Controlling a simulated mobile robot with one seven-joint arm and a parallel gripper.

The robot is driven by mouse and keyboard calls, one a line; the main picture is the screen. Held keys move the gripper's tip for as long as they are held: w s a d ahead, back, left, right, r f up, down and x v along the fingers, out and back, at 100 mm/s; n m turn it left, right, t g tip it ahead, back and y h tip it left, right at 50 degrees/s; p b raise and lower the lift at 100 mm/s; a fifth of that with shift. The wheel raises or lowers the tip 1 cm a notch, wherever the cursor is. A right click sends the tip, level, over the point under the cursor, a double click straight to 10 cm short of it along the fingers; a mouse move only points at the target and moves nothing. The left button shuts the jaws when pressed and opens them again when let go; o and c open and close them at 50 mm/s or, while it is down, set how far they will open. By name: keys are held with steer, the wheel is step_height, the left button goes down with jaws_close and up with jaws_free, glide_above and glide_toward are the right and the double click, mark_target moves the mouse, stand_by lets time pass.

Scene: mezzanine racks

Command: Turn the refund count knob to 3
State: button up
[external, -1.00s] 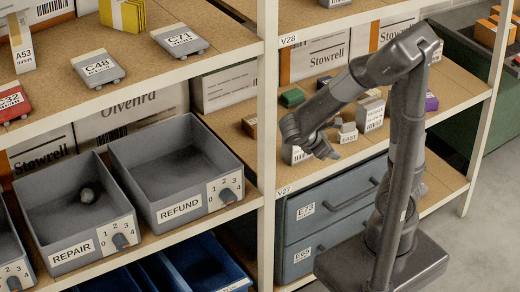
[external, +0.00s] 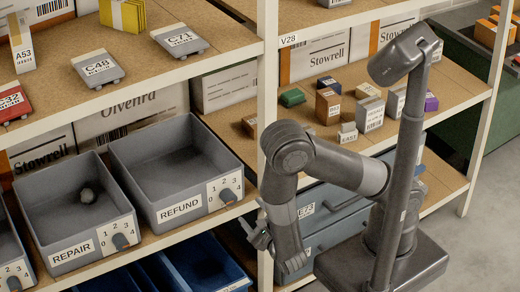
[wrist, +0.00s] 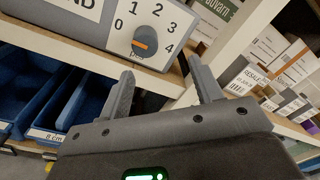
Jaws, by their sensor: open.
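The refund knob (external: 225,196) is a dark grey knob on a white panel numbered 0 to 4, on the front of the grey REFUND bin (external: 128,148). In the wrist view the knob (wrist: 146,42) shows an orange bar, but I cannot tell for sure which number it marks. My gripper (external: 258,232) is to the right of and below the knob, in front of the rack. In the wrist view my gripper (wrist: 160,72) is open and empty, its fingers apart and below the panel, not touching the knob.
The REPAIR bin (external: 120,204) with its own numbered knob (external: 120,241) stands to the left and holds a round grey thing. A white rack post (external: 267,150) rises beside the REFUND bin. Blue bins (external: 205,262) lie on the shelf below. Small boxes fill the right bay.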

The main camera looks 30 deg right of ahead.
mark_target(232, 202)
steer(key=shift+n+y, duration=0.7)
steer(key=w, duration=0.3)
steer(key=w+a, duration=0.1)
steer(key=w, duration=0.2)
steer(key=w+f, duration=0.1)
steer(key=w, duration=0.3)
steer(key=shift+a, duration=0.2)
steer(key=shift+c, duration=0.2)
steer(key=c, duration=0.9)
